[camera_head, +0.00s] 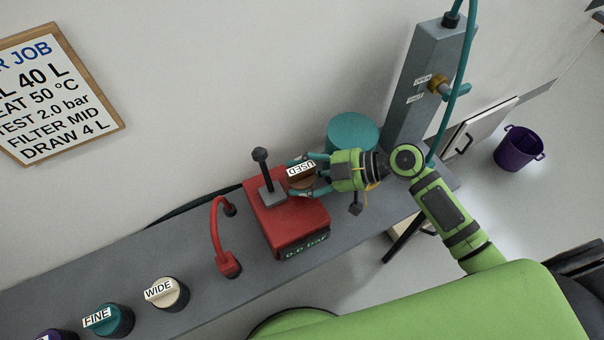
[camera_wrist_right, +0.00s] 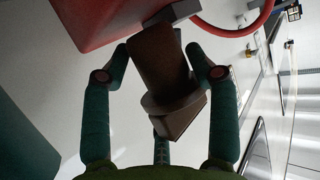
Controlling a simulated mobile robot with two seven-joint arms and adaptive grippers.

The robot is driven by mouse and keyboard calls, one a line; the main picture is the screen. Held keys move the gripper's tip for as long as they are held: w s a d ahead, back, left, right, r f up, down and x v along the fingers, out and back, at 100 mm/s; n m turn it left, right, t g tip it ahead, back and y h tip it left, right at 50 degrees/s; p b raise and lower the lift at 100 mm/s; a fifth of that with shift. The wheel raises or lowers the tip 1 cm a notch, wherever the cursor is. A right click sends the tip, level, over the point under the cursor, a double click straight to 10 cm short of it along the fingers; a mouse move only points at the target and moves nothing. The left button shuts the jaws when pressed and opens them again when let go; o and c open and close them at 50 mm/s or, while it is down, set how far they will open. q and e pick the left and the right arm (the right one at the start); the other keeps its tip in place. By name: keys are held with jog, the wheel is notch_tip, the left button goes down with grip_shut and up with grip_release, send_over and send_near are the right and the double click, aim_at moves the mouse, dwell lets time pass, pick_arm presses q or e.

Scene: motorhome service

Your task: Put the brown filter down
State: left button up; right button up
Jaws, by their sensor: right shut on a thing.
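My right gripper (camera_head: 297,178) is shut on the brown filter (camera_head: 302,182), which carries a white label reading USED. They are over the right part of the red pump box (camera_head: 262,218) on the grey bench. In the right wrist view the brown filter (camera_wrist_right: 160,62) sits between the teal fingers, with the red box (camera_wrist_right: 90,22) close by at the top. I cannot tell whether the filter touches the box. My left gripper is not in view.
A teal canister (camera_head: 353,131) stands behind the gripper, near a grey post (camera_head: 425,75) with a hose and valve. Filters marked WIDE (camera_head: 170,294) and FINE (camera_head: 112,321) stand at the bench's left. A red hose (camera_head: 216,230) loops beside the box. A purple bucket (camera_head: 518,150) is on the floor.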

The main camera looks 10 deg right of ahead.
jog(key=shift+f, duration=0.2)
jog(key=o, duration=1.3)
